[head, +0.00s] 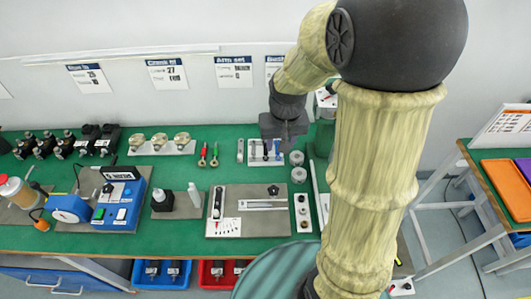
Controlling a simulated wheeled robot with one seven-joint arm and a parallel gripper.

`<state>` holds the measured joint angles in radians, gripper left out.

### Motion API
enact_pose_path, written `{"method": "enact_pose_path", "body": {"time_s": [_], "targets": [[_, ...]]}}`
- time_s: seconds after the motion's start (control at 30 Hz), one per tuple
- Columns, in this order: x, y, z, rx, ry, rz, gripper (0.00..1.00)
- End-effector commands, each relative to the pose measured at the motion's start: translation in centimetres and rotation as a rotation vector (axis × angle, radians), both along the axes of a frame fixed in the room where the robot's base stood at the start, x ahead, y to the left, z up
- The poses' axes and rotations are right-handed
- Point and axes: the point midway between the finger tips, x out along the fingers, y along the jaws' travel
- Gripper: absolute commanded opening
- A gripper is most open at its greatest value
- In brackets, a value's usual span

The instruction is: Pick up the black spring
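I cannot pick out a black spring for certain. Small dark upright parts (265,149) sit in a row on a pale plate near the back of the green bench, and they are too small to identify. My gripper (284,128) is above the back of the bench, just at the right end of that plate. It points down and its fingertips are not clear, so I cannot see whether it is open or holds anything. My arm hides part of the bench to the right.
A grey board (225,190) with tools, a black star knob (273,190) and grey cylinders (298,175) lie in front. Red and green tools (208,155) and a blue device (117,212) are left. A second table (490,190) stands right. Bare green bench (180,238) shows along the front.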

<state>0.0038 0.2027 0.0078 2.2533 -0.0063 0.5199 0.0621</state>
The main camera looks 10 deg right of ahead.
Motion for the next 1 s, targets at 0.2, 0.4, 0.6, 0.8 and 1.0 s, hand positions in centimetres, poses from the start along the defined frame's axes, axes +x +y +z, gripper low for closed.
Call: {"method": "enact_pose_path", "body": {"time_s": [0.2, 0.4, 0.6, 0.8, 1.0], "targets": [[8.0, 0.1, -2.2, 0.007, 0.067, -0.053, 0.41], [14.2, 0.2, -4.6, 0.012, 0.126, -0.103, 0.41], [17.5, 0.2, -6.2, 0.012, 0.163, -0.137, 0.41], [18.0, 0.2, -6.3, 0.013, 0.167, -0.144, 0.41], [18.0, 0.2, -6.3, 0.013, 0.167, -0.143, 0.41]]}}
